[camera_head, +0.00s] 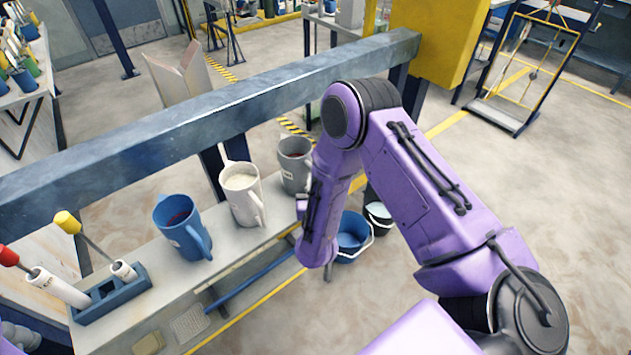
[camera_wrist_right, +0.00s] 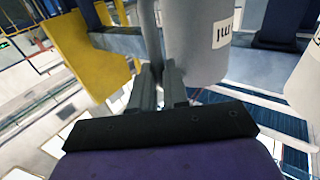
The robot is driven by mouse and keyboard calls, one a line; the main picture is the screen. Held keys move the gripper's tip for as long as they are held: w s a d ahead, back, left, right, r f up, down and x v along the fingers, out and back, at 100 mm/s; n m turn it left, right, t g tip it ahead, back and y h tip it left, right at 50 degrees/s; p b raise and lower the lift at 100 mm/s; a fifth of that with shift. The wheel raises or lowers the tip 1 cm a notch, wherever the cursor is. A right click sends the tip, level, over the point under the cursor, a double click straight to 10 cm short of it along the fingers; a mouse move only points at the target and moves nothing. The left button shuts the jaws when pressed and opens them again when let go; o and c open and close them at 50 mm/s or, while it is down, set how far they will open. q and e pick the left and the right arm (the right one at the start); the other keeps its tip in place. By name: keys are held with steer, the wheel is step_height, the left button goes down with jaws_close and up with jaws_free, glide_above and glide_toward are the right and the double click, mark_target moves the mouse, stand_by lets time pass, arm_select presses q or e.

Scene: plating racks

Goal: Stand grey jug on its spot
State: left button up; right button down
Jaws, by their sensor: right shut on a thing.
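The grey jug (camera_head: 294,164) is at the right end of the row of jugs in the head view, partly covered by my right arm. Dark red content shows inside its rim. In the right wrist view, the grey jug (camera_wrist_right: 197,40) fills the top middle, with a printed label on its side. My right gripper (camera_wrist_right: 161,78) is shut on the grey jug's handle (camera_wrist_right: 151,35). In the head view its fingers are hidden behind my arm. I cannot tell whether the jug's base touches the shelf. My left gripper is not in view.
A white jug (camera_head: 242,193) stands left of the grey jug, and a blue jug (camera_head: 182,228) further left. A long grey beam (camera_head: 190,120) runs behind them. A blue holder (camera_head: 112,291) with tools is at the left. A blue bucket (camera_head: 352,234) is below.

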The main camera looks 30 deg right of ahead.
steer(key=c, duration=1.1)
jaws_free()
steer(key=shift+o, duration=0.2)
steer(key=b+v, duration=0.2)
steer(key=v, duration=0.8)
steer(key=shift+s+a, duration=0.15)
steer(key=shift+s, duration=0.05)
steer(key=shift+f, duration=0.1)
